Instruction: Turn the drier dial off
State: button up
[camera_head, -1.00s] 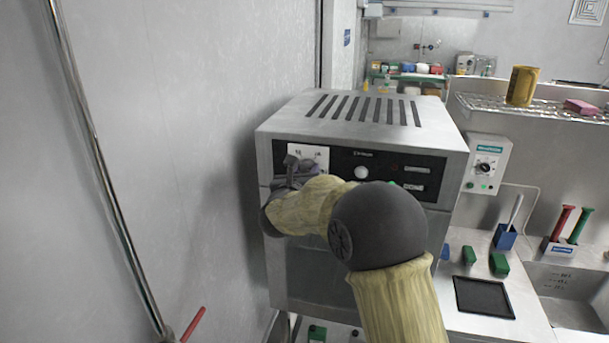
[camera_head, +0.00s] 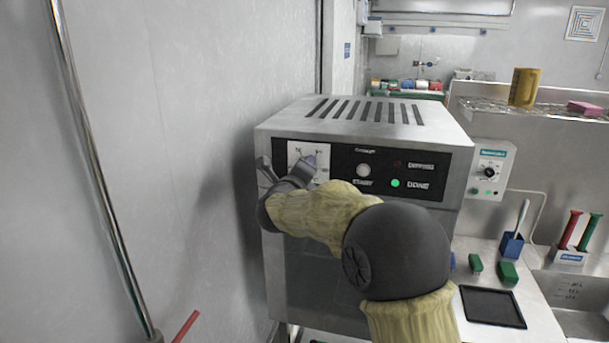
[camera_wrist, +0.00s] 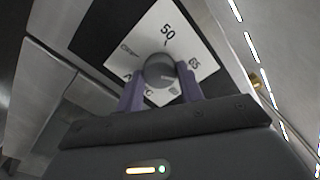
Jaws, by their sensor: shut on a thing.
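The drier (camera_head: 375,112) is a grey metal box with a slotted top and a black control panel. Its dial (camera_wrist: 160,70) is a round grey knob on a white plate with markings, of which "50" reads clearly in the wrist view. The white dial plate (camera_head: 308,150) is at the left of the panel in the head view, where my gripper (camera_head: 312,166) partly covers it. In the wrist view, the two purple fingers of my gripper (camera_wrist: 160,82) are on either side of the dial, shut on it. The dial's pointer setting cannot be read clearly.
A green light (camera_head: 395,183) by "DONE" is lit on the panel. A wall control box (camera_head: 490,169) is right of the drier. A black tray (camera_head: 492,307) lies on the counter. The grey wall stands close on the left.

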jog(key=shift+s+f+n+p, duration=0.15)
jog(key=shift+n+p, duration=2.3)
jog(key=shift+n, duration=2.85)
jog(key=shift+w+f+n+p, duration=0.1)
jog(key=shift+n+p, duration=2.3)
jog(key=shift+n, duration=2.9)
jog(key=shift+s+f+n+p, duration=0.15)
jog(key=shift+n+p, duration=2.3)
jog(key=shift+n, duration=2.85)
jog(key=shift+w, duration=0.1)
